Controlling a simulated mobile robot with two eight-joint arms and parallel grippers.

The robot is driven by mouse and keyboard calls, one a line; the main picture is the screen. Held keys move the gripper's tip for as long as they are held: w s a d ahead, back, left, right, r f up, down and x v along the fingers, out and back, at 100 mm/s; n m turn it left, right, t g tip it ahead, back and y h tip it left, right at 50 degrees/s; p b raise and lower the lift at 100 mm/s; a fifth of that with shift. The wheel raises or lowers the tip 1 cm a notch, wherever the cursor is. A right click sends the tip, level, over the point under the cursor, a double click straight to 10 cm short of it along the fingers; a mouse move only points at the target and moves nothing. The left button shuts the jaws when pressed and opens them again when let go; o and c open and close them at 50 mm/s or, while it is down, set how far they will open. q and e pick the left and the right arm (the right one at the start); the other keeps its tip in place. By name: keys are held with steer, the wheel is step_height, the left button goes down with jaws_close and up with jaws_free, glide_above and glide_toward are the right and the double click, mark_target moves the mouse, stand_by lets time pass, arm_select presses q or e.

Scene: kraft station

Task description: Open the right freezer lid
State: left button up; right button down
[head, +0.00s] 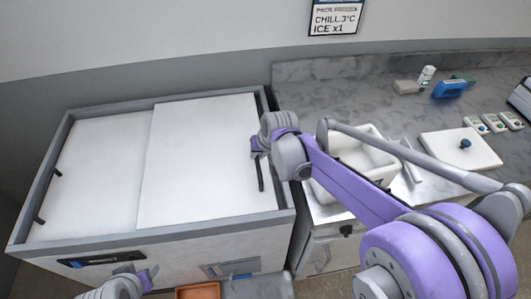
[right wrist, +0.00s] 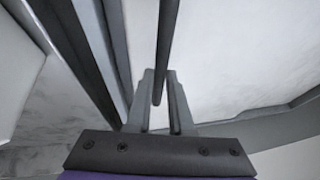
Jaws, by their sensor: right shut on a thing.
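The chest freezer (head: 150,240) stands at the left in the head view, with a white left lid (head: 95,175) and a white right lid (head: 200,160). The right lid lies flat, its right edge near the freezer's right rim. A dark bar handle (head: 261,175) is on its right side; it also shows in the right wrist view (right wrist: 166,45). My right gripper (head: 258,150) is shut on this handle, with the bar between its fingers (right wrist: 160,80). My left gripper (head: 145,278) is partly in view low at the front; its jaws are unclear.
A marbled counter (head: 330,90) adjoins the freezer on the right, with a white basin (head: 375,185), a white board (head: 460,150) and a blue item (head: 450,89). An orange tray (head: 198,292) is at the bottom edge. The lid tops are clear.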

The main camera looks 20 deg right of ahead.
steer(key=b, duration=0.1)
glide_above(179, 177)
steer(key=shift+a, duration=0.1)
steer(key=c, duration=0.8)
jaws_free()
steer(key=a+v, duration=0.1)
steer(key=v, duration=0.9)
steer(key=shift+d+r, duration=0.45)
steer(key=shift+d, duration=0.1)
steer(key=shift+s, duration=0.15)
steer(key=s+d+f+n, duration=0.1)
steer(key=s+d+f, duration=0.2)
steer(key=s+d, duration=0.4)
steer(key=s+d+f+n, duration=0.1)
steer(key=s+d+f, duration=0.3)
steer(key=s+d, duration=0.3)
steer(key=s+d+f+n+h, duration=0.1)
steer(key=s+d+f, duration=0.3)
steer(key=s+d, duration=0.3)
steer(key=s, duration=0.2)
steer(key=shift+s+d+t, duration=0.2)
steer(key=shift+s+t, duration=0.1)
